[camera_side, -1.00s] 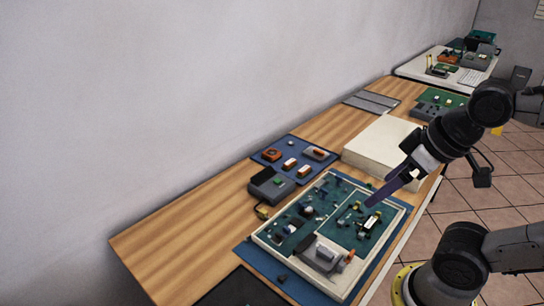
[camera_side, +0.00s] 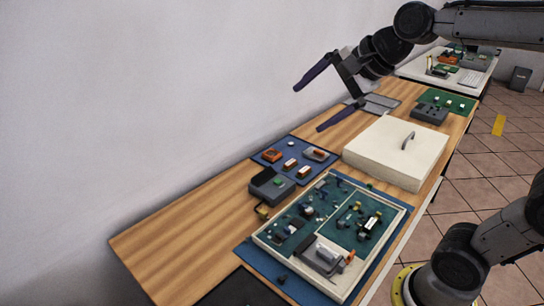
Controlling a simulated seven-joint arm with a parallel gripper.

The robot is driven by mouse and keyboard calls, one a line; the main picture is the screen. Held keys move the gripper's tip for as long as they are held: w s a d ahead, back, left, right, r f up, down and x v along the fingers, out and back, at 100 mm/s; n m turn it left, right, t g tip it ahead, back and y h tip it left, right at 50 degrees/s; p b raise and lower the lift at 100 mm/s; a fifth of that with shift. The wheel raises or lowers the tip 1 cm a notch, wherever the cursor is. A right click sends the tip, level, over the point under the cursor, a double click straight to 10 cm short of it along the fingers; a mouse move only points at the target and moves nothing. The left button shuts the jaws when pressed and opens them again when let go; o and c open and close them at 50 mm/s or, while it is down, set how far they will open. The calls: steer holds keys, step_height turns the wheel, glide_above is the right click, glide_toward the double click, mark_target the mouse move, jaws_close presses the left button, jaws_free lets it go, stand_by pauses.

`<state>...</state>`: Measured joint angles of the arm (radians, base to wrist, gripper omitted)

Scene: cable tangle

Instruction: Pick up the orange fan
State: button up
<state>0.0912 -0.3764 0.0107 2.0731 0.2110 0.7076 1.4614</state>
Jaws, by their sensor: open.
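A small orange part (camera_side: 272,155), which looks like the orange fan, lies at the left of a blue mat (camera_side: 328,163). It is small in this view, and its fan shape cannot be made out for sure. My gripper (camera_side: 309,108) is open and empty, with its two long purple fingers spread wide. It hangs above the bench, up and to the right of the orange part in the picture, and apart from it.
A dark grey box (camera_side: 270,186) stands just in front. A framed circuit board (camera_side: 262,239) and a cream case (camera_side: 387,160) with a handle are nearby. Bare wood (camera_side: 185,228) lies left.

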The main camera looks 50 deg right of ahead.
steer(key=w+d+m, duration=0.3)
steer(key=w+m, duration=0.3)
steer(key=w, duration=0.3)
steer(key=m+g, duration=0.3)
steer(key=m, duration=0.8)
glide_above(272, 153)
steer(key=s, duration=0.4)
steer(key=shift+h, duration=0.4)
step_height(272, 153, down, 32)
steer(key=shift+w+f, duration=0.1)
steer(key=shift+w+x, duration=0.15)
steer(key=shift+x, duration=1.15)
steer(key=shift+w+x, duration=0.2)
steer(key=shift+x, duration=1.1)
steer(key=shift+r, duration=0.25)
steer(key=c, duration=1.5)
steer(key=shift+o, duration=0.2)
